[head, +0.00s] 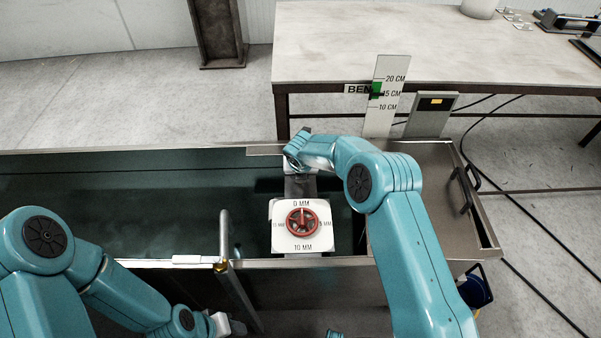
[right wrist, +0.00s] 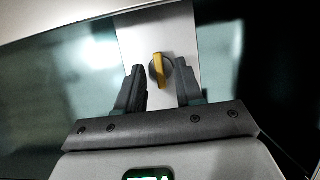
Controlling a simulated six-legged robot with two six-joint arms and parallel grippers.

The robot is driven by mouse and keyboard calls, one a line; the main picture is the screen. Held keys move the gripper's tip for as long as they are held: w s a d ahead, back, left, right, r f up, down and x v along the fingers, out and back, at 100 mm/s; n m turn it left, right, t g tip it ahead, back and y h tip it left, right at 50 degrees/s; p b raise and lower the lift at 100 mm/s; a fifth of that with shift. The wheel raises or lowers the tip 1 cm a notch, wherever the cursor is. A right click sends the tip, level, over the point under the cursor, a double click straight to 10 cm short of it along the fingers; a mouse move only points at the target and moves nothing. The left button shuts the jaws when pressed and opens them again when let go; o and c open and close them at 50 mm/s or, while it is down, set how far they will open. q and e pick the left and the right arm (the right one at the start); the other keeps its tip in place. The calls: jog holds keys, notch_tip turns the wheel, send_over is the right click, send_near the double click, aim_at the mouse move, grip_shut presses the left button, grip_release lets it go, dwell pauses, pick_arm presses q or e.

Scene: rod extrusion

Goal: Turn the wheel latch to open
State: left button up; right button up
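A red handwheel (head: 302,222) sits on a white plate (head: 283,242) marked 0 MM and 10 MM, at the front edge of the tank. My right gripper (head: 297,168) is behind the wheel, pointing down, apart from it. In the right wrist view its two dark fingers (right wrist: 162,88) are spread, one on each side of a round dark knob with a yellow bar (right wrist: 159,70) on a pale panel. Whether they touch the knob is unclear. My left gripper (head: 222,326) is low in the head view, outside the tank's front edge; its fingers are too small to read.
A long dark tank (head: 130,262) with metal rims spans the middle. A metal rod (head: 224,240) stands at its front edge, left of the wheel. A scale board (head: 386,98) with a green marker and a grey control box (head: 432,113) stand behind. A table (head: 430,75) is at the back.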

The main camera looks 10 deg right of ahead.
jog(key=shift+w+f, duration=0.15)
jog(key=shift+f, duration=0.05)
grip_shut()
